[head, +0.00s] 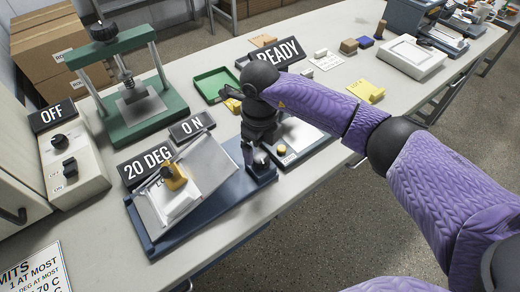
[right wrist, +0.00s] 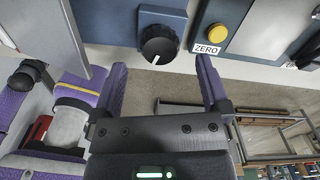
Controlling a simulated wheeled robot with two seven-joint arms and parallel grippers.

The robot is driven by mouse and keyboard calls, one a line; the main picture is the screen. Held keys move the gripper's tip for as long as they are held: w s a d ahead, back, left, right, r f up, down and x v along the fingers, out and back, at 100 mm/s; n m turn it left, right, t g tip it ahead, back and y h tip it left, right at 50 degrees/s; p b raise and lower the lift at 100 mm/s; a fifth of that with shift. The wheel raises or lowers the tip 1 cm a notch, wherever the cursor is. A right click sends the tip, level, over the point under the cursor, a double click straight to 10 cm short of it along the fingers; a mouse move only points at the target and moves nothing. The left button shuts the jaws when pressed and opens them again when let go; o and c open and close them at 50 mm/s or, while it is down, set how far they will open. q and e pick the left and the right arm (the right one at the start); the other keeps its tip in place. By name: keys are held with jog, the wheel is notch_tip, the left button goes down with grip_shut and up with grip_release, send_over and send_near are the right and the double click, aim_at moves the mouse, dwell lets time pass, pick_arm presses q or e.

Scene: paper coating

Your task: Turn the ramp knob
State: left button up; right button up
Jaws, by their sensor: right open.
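The ramp (head: 190,180) is a tilted pale plate on a blue base, with a yellow-topped block (head: 174,178) on it and a 20 DEG sign (head: 147,170) behind it. The ramp knob (right wrist: 158,45) is black with a white mark, on a blue block at the base's right end. My right gripper (right wrist: 160,64) is open, pointing at the knob, which lies between the fingertips in the right wrist view. I cannot tell whether the fingers touch it. In the head view my right wrist hides part of this area. My left gripper is not in view.
A scale (head: 302,136) with a yellow ZERO button (right wrist: 216,34) stands right beside the knob. A green press (head: 150,128), a switch box (head: 70,165) reading OFF and a green tray (head: 214,84) stand around. The table's front edge is close.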

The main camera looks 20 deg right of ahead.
aim_at(260, 157)
notch_tip(260, 157, up, 7)
jog(key=shift+f+p, duration=0.2)
jog(key=shift+p, duration=0.25)
dwell(2.3)
